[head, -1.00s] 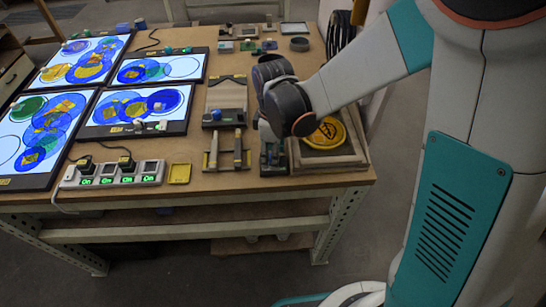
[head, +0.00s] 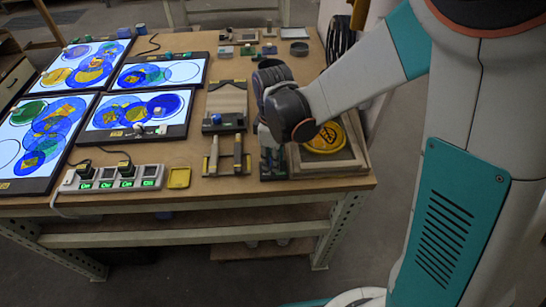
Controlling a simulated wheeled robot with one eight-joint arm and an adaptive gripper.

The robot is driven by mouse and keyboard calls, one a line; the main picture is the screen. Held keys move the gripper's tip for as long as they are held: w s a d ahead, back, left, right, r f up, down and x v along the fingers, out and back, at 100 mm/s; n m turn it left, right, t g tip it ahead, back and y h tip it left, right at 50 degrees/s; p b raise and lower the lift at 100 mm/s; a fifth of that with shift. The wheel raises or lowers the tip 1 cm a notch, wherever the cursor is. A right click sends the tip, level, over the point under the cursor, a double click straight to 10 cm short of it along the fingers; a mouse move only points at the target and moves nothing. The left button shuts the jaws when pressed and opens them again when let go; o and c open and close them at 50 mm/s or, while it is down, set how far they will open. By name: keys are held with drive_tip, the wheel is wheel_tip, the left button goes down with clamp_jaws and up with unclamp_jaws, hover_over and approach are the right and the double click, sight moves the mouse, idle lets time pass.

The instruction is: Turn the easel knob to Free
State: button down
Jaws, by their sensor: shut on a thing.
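My gripper (head: 268,141) points down at the right part of the bench, over a small dark fixture (head: 273,174) beside a wooden frame (head: 354,163). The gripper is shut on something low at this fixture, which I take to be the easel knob. The fingers and wrist hide the held part, so its pointer and any Free mark cannot be read.
A wooden board (head: 227,98) with a blue knob (head: 216,119) on its dark base stands left of the gripper. Lit panels (head: 135,113) with coloured glass, a power strip (head: 112,177) and a yellow tray (head: 179,178) lie further left.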

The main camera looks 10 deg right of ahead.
drive_tip(key=m, duration=0.5)
drive_tip(key=shift+m, duration=0.3)
drive_tip(key=m, duration=0.5)
drive_tip(key=shift+m, duration=0.3)
idle(0.3)
drive_tip(key=c, duration=1.3)
unclamp_jaws()
drive_tip(key=shift+c, duration=0.2)
drive_tip(key=shift+r, duration=3.75)
